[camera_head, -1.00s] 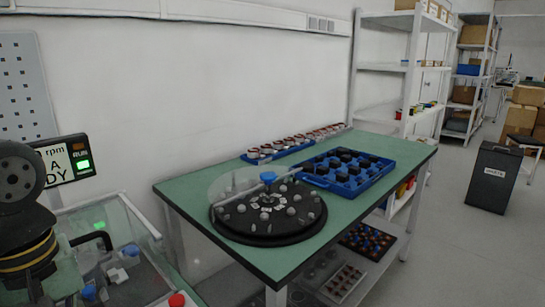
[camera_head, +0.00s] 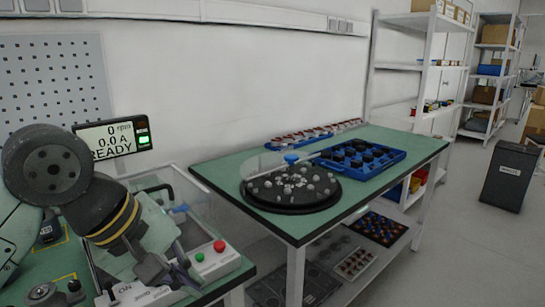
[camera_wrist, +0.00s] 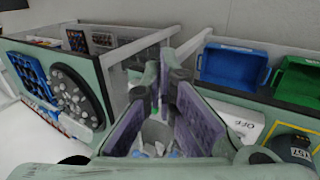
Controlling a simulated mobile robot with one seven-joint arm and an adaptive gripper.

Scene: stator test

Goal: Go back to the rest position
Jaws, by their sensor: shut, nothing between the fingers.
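My arm comes in from the left in the head view, with my gripper (camera_head: 170,272) low over the near bench, close to the control box. In the wrist view my gripper (camera_wrist: 163,85) shows its purple-grey finger pads. The gripper is shut and holds nothing. The test display (camera_head: 112,139) reads 0 rpm, 0.0 A and READY, with a green light. The control box (camera_head: 216,262) has a red and a green button. Part of the clear-walled test station behind my gripper is hidden by my arm.
A green-topped table (camera_head: 225,178) carries a black round turntable (camera_head: 290,208) with several parts and a blue tray (camera_head: 385,178) of dark parts. Blue (camera_wrist: 232,66) and green (camera_wrist: 298,83) bins show in the wrist view. Open floor lies right, with a dark bin (camera_head: 508,177).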

